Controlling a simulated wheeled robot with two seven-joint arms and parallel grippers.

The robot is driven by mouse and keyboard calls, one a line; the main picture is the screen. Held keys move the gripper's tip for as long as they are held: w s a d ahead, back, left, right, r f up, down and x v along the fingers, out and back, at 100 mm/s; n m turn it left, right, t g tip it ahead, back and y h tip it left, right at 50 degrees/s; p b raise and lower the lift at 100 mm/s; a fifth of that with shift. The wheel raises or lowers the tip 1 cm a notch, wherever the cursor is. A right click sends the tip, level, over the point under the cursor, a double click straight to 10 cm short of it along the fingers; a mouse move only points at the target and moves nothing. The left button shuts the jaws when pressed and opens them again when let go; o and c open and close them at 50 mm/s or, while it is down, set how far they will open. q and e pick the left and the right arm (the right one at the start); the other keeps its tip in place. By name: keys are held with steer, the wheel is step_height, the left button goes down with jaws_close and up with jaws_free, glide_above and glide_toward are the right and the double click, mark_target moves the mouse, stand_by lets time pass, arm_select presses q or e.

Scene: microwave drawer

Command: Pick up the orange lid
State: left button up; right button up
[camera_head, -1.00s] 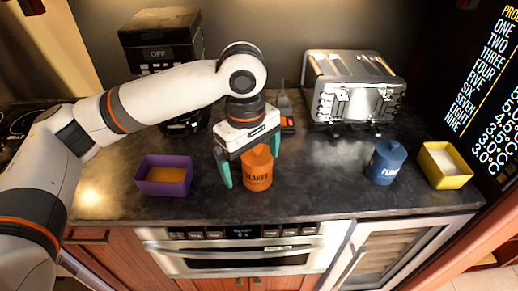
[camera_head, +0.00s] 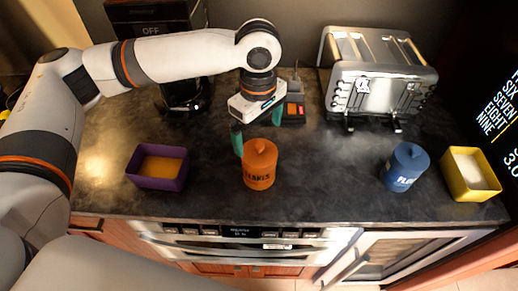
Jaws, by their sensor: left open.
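The orange lid (camera_head: 261,152) with a small knob sits on top of the orange canister (camera_head: 259,179), which stands upright on the dark counter. My left gripper (camera_head: 257,128) is open and points down just behind the canister. One teal finger (camera_head: 237,141) shows at the left of the lid; the other teal finger shows in part behind it. The lid hides some of the space between the fingers, and I see nothing held. My right gripper is not in view.
A purple box (camera_head: 157,181) with orange contents stands left. A blue canister (camera_head: 404,168) and a yellow box (camera_head: 469,176) stand right. A silver toaster (camera_head: 375,85) and a black coffee machine (camera_head: 155,20) are behind. The counter (camera_head: 325,180) between the orange and blue canisters is clear.

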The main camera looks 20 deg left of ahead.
mark_target(259, 145)
arm_select(q)
step_height(259, 145, down, 5)
steer(key=shift+r+p, duration=0.1)
steer(key=shift+p, duration=0.6)
steer(key=shift+f, duration=0.45)
steer(key=shift+d, duration=0.1)
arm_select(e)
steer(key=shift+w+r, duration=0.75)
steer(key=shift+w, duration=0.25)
arm_select(q)
steer(key=shift+c, duration=0.6)
steer(key=c, duration=0.8)
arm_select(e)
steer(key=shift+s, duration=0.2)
